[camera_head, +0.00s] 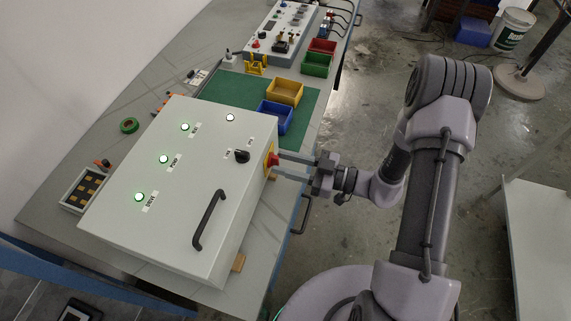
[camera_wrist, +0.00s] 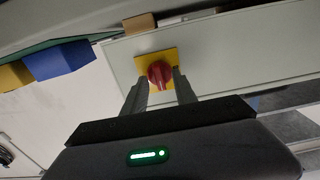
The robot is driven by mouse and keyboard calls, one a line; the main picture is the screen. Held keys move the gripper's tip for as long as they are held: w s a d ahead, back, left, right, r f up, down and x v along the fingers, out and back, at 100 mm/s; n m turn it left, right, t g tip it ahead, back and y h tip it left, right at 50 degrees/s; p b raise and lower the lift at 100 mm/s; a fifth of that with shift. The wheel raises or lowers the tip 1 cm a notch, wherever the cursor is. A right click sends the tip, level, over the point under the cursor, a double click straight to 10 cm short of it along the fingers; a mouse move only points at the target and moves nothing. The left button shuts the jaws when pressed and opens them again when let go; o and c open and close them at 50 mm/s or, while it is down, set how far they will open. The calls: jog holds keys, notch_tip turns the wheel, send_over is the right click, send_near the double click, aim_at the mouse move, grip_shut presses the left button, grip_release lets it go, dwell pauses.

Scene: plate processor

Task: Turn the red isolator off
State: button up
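The red isolator (camera_wrist: 159,74) is a red rotary knob on a yellow square plate on the side of the grey control box (camera_head: 150,222). In the head view the red isolator (camera_head: 274,160) shows at the box's right side, partly hidden by my gripper. My gripper (camera_head: 290,166) points at it from the right. In the wrist view my gripper's two fingers (camera_wrist: 159,88) stand apart, one on each side of the red knob. I cannot tell whether either finger touches it. The knob's grip ridge looks close to upright in the wrist view.
The box top has a black handle (camera_head: 209,220), a black rotary switch (camera_head: 242,156) and several lit green lamps. Blue (camera_head: 273,117), yellow (camera_head: 285,92), green and red bins stand behind it on the bench. Open floor lies right of the bench beyond my arm.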

jog(key=shift+a, duration=0.1)
grip_shut()
jog(key=shift+r+n, duration=0.1)
jog(key=shift+n, duration=0.2)
jog(key=shift+n+p, duration=0.95)
jog(key=shift+n, duration=0.05)
jog(key=n+p, duration=0.1)
jog(key=n, duration=0.2)
jog(key=shift+n, duration=0.4)
jog(key=n+p, duration=0.1)
jog(key=n, duration=0.5)
jog(key=shift+s, duration=0.1)
jog(key=n, duration=0.5)
jog(key=shift+f, duration=0.2)
jog(key=shift+n, duration=0.4)
